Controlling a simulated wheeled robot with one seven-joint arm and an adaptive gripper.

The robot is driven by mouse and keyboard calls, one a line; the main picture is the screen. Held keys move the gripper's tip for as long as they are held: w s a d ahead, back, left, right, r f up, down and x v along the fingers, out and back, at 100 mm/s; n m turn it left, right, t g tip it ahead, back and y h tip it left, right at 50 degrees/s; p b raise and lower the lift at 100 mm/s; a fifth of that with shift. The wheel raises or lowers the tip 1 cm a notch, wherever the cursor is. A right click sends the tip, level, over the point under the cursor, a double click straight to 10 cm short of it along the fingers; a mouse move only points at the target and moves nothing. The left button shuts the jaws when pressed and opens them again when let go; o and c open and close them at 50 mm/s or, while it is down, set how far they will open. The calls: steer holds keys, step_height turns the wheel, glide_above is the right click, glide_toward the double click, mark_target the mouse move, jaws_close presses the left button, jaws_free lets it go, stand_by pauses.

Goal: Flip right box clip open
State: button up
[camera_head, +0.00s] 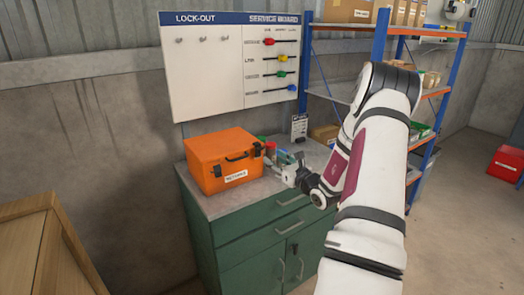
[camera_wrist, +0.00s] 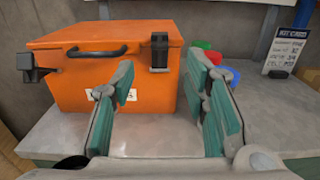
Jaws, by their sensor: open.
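The orange box (camera_head: 222,150) sits shut on the grey worktop of the green cabinet. It fills the left half of the wrist view (camera_wrist: 70,88). Its right clip is black, upright and flat against the front (camera_wrist: 160,52); it also shows in the head view (camera_head: 257,150). The left clip (camera_wrist: 28,68) juts outward from the box front. A black handle (camera_wrist: 97,52) lies between the clips. My gripper (camera_wrist: 160,85) is open and empty, in front of the box and below the right clip. The left finger partly hides the white label.
Red, green and blue cups (camera_wrist: 210,62) and a small sign (camera_wrist: 288,50) stand right of the box. The worktop (camera_wrist: 280,125) is clear in front of the sign. A lock-out board (camera_head: 230,65) hangs behind, and blue-orange shelving (camera_head: 330,92) stands at right.

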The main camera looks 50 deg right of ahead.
mark_target(261, 149)
steer(key=x, duration=0.9)
steer(key=shift+p, duration=0.3)
steer(key=shift+c, duration=0.3)
jaws_close()
